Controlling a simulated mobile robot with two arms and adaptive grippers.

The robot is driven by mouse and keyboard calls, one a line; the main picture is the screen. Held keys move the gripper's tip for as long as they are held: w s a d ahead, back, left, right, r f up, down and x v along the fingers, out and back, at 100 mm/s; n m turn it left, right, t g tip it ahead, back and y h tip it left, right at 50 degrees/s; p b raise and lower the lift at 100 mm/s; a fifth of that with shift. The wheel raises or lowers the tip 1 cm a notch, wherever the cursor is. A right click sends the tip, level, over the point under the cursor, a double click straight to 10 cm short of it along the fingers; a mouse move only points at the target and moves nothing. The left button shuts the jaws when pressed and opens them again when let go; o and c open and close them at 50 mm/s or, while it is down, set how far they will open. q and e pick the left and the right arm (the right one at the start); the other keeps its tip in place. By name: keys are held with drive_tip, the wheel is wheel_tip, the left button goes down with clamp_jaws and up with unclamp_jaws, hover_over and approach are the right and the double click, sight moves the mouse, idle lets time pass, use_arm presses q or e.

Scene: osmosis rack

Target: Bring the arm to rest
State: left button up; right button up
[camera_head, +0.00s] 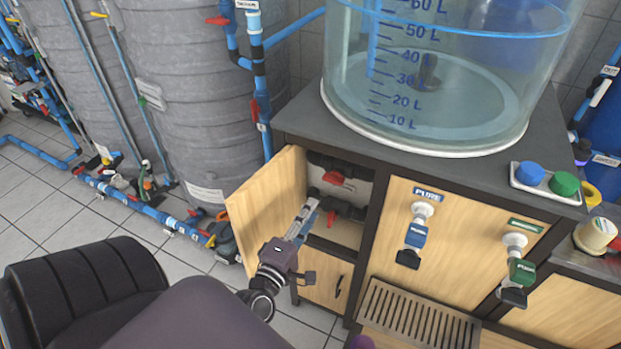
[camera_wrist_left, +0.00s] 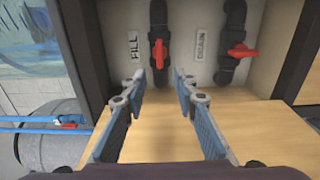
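My left gripper (camera_head: 308,210) is in front of the open cabinet compartment, beside its swung-out wooden door (camera_head: 264,212). In the left wrist view its two fingers (camera_wrist_left: 157,88) stand apart with nothing between them. Inside the compartment are two dark valves with red handles: an upper one (camera_head: 333,178) and a lower one (camera_head: 331,217). In the wrist view the valve labelled FILL (camera_wrist_left: 158,52) has its handle along the pipe, beyond the fingertips and apart from them. The other valve's handle (camera_wrist_left: 243,51) lies across its pipe. My right gripper is not in view.
A clear graduated tank (camera_head: 425,90) stands on the dark cabinet top. Two taps, blue (camera_head: 416,236) and green (camera_head: 521,272), stick out of the front above a slatted drip grate (camera_head: 405,317). Large grey tanks (camera_head: 195,100) and floor pipes are left; tiled floor lies between.

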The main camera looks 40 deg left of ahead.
use_arm(q)
drive_tip(key=s+d+f+m+g+h, duration=0.1)
drive_tip(key=s+d+f+m+g, duration=0.25)
drive_tip(key=f, duration=0.85)
drive_tip(key=s+d+f+m+g+h, duration=0.25)
drive_tip(key=s+f+m, duration=0.25)
drive_tip(key=f, duration=0.6)
drive_tip(key=s+d+f+m+g+h, duration=0.15)
drive_tip(key=s+d+f+m, duration=0.25)
drive_tip(key=f, duration=0.8)
drive_tip(key=s+f+m+g, duration=0.4)
drive_tip(key=s+f, duration=0.3)
drive_tip(key=s, duration=0.6)
drive_tip(key=s+d+f+m+g+y, duration=0.1)
drive_tip(key=s+f+m+g, duration=0.4)
drive_tip(key=s, duration=0.8)
wheel_tip(320, 180, down, 3)
drive_tip(key=shift+d+f+m, duration=0.15)
drive_tip(key=shift+d+m, duration=0.05)
drive_tip(key=shift+m, duration=0.85)
